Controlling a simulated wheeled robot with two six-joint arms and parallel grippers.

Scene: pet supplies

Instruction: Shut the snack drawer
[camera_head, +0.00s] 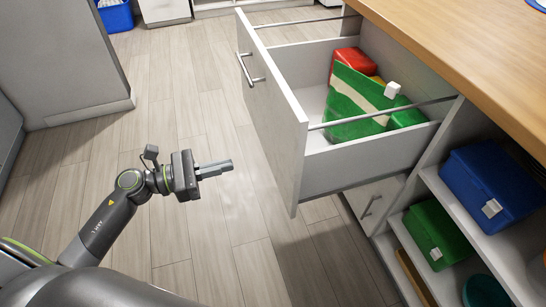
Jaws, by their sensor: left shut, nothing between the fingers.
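The snack drawer (279,120) is a white drawer, pulled well out of the cabinet under the wooden counter. Its bar handle (249,70) is on the front face, which looks toward the left. Inside lie a green and white pack (345,97) and red items (357,61) behind it. My left gripper (230,165) is shut and empty, to the left of the drawer front and below its handle, apart from it. My right gripper is not in view.
The wooden counter (464,45) overhangs the cabinet at the right. Open shelves below hold a blue bin (490,182) and a green bin (432,235). A closed lower drawer (374,199) sits under the open one. The wood floor (188,90) left of the drawer is clear.

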